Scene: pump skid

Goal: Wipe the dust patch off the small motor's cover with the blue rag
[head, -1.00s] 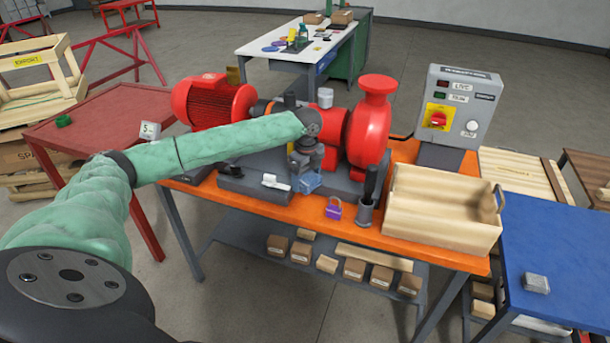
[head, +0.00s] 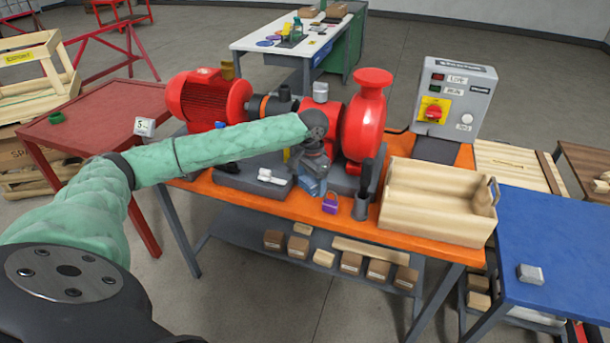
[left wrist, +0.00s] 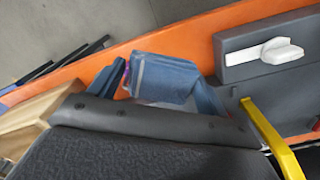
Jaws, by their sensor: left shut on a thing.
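My left gripper (head: 312,176) is shut on the blue rag (head: 314,187), above the front part of the pump skid. The rag also shows folded in the left wrist view (left wrist: 165,78), over the orange bench edge. The red finned motor (head: 203,98) stands at the left end of the skid, well left of the gripper and apart from the rag. I cannot make out a dust patch on it. My left forearm crosses in front of the skid and hides part of its middle. My right gripper is not in view.
The red pump (head: 362,125) stands just right of the gripper. A purple padlock (head: 330,204), a black-handled tool in a grey cup (head: 361,208) and a wooden crate (head: 432,222) are on the orange bench. A white switch (head: 270,176) sits on a grey block.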

